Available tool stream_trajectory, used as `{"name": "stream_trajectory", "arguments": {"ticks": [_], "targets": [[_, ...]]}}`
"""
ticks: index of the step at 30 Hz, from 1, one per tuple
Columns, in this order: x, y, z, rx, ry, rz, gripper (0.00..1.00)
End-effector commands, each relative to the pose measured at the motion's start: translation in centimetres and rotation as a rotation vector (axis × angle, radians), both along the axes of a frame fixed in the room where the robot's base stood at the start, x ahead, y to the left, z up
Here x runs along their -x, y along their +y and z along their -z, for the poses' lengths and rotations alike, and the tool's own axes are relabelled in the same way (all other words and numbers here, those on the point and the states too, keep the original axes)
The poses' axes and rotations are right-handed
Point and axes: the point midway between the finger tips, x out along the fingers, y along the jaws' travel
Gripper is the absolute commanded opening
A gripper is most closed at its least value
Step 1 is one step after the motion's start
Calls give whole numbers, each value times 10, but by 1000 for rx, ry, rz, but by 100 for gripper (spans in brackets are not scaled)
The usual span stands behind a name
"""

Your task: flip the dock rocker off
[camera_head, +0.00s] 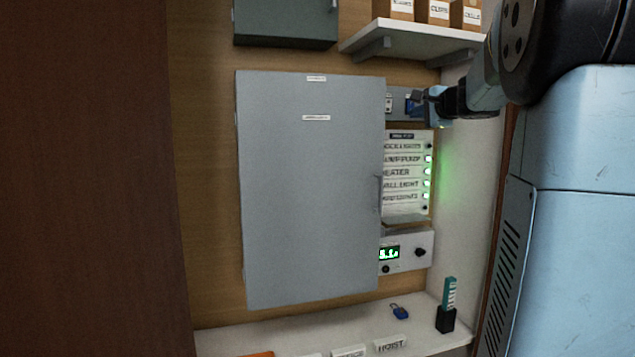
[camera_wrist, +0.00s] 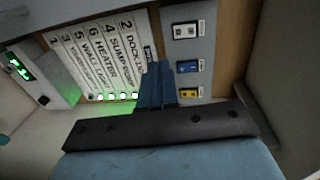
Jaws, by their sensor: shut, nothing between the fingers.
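The labelled panel (camera_head: 407,219) shows beside the grey door; its top row reads as dock lights (camera_head: 401,146), with a dark spot at its right end. In the wrist view this dock row (camera_wrist: 131,28) is partly covered by my gripper (camera_wrist: 157,68). My gripper is shut and empty, its blue fingers in front of the panel's edge; I cannot tell whether they touch it. In the head view my gripper (camera_head: 424,98) is above the panel, beside a blue switch (camera_head: 410,103). The dock rocker's position is not readable.
Several other rows have lit green lamps (camera_wrist: 111,97). A grey strip carries a dark switch (camera_wrist: 185,30), a blue one and a yellow one (camera_wrist: 189,93). The large grey door (camera_head: 310,190) stands left. A meter box (camera_head: 408,250) is below, and a shelf (camera_head: 415,40) above.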

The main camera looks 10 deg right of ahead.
Motion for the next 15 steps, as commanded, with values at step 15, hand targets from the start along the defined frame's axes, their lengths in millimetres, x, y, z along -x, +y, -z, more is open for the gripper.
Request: {"name": "stream_trajectory", "arguments": {"ticks": [15], "targets": [[104,176,99,444,296,-398,0]]}}
